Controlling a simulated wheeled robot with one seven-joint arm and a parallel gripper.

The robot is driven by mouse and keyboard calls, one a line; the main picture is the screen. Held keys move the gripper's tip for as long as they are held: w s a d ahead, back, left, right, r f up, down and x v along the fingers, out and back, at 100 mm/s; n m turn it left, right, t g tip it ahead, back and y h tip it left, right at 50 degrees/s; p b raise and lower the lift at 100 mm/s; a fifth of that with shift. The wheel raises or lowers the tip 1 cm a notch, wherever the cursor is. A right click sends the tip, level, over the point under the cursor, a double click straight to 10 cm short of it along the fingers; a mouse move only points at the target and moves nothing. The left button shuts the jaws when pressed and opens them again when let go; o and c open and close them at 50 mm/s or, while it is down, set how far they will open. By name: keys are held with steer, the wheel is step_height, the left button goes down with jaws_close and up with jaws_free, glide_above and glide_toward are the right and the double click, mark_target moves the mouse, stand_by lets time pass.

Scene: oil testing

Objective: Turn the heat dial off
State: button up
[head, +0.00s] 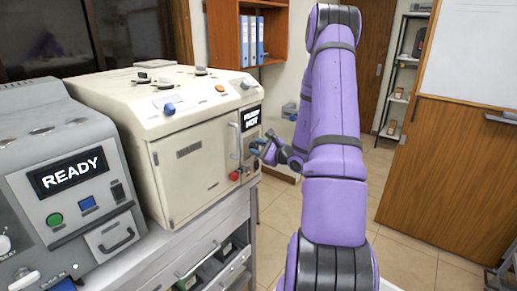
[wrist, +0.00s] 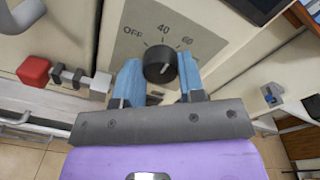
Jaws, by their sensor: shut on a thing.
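The heat dial (wrist: 160,64) is a round black knob on a grey plate marked OFF, 40 and 60, with more of the scale running to the right. It has a short light mark, but I cannot tell its exact setting. My gripper (wrist: 159,72) has its two blue fingers on either side of the dial and is shut on it. In the head view, my gripper (head: 262,150) is at the right end of the cream machine (head: 205,165), and the dial is mostly hidden behind it. A display (head: 251,117) above it reads HOT on its lower line.
A red knob (wrist: 34,71) on a metal fitting sits left of my fingers. A grey machine (head: 75,180) reading READY stands at left. A drawer cabinet (head: 215,262) is below. Tiled floor (head: 410,255) is open to the right, before a wooden wall panel (head: 440,170).

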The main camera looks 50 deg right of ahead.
steer(key=n, duration=0.6)
steer(key=shift+a+h, duration=0.1)
steer(key=shift+h, duration=0.2)
steer(key=n, duration=0.6)
steer(key=shift+f+h, duration=0.2)
steer(key=shift+h, duration=0.1)
steer(key=o, duration=0.9)
steer(key=s, duration=1.1)
steer(key=shift+d+r, duration=0.2)
steer(key=shift+r, duration=0.05)
steer(key=shift+w, duration=0.1)
